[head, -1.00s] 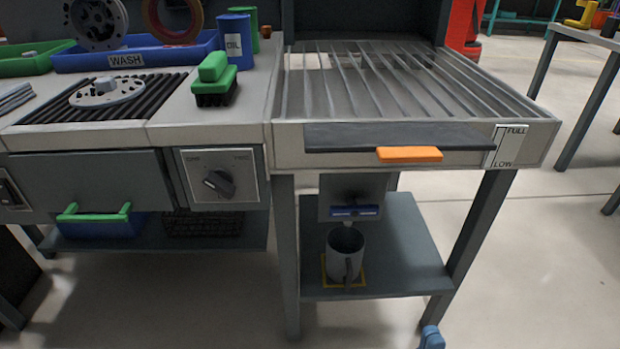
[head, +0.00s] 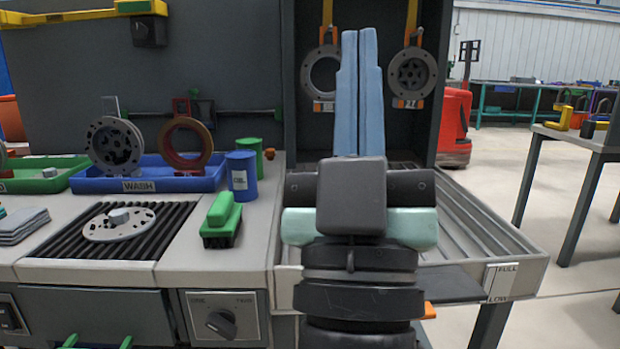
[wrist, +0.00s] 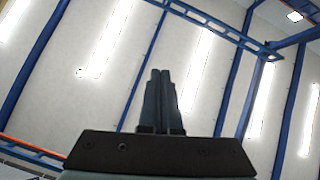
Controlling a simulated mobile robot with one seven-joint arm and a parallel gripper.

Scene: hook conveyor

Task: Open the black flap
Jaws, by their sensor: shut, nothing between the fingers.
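The black flap (head: 458,285) lies across the front edge of the slatted tray. My arm hides its left part in the head view. Its orange handle (head: 429,310) shows only as a small piece at the right side of my arm. My gripper (head: 359,32) points upward, well above the flap, in front of the dark back panel. Its two pale blue fingers are together with nothing between them. In the wrist view my gripper (wrist: 161,72) is shut and empty against the ceiling. The flap is not in the wrist view.
Two grey rings hang on yellow hooks beside my fingers, the left ring (head: 322,75) and the right ring (head: 412,74). The slatted tray (head: 520,255) carries a FULL/LOW label. On the left worktop stand a green brush (head: 221,220), a blue can (head: 241,175) and the WASH tray (head: 148,185).

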